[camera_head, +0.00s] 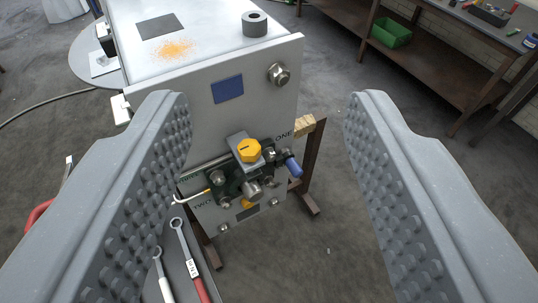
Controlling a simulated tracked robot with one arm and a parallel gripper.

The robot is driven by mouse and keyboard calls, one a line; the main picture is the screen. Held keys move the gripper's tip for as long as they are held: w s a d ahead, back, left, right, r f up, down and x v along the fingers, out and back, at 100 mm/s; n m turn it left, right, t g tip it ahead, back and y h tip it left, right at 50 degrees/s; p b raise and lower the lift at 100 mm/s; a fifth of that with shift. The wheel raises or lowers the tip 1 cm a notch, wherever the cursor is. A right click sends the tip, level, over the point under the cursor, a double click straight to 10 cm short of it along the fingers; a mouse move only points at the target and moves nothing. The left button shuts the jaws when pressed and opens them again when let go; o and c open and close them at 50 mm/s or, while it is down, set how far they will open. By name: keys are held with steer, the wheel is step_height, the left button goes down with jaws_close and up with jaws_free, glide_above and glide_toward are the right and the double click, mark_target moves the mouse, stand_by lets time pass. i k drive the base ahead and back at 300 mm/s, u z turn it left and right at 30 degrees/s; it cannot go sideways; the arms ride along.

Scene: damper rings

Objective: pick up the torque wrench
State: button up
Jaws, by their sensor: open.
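My gripper (268,112) is open and empty, with its two studded grey fingers wide apart at left and right. Two ring-ended wrenches lie at the lower left on a grey surface, beside and partly behind the left finger. One wrench (190,255) has a red handle with a small white label that is too small to read. The other wrench (162,272) has a pale handle and lies to its left. I cannot tell for sure which is the torque wrench. Both handles run out of the picture's bottom edge. Neither wrench is between the fingers.
A pale metal box (205,115) stands ahead, bearing a valve assembly with a yellow knob (249,150) and blue-ended lever. A grey ring (255,24) sits on top beside orange powder. A workbench (440,60) stands at the upper right. The floor at right is clear.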

mark_target(193, 268)
steer(key=k, duration=1.75)
steer(key=u, duration=0.25)
steer(key=i, duration=1.45)
steer(key=z, duration=0.4)
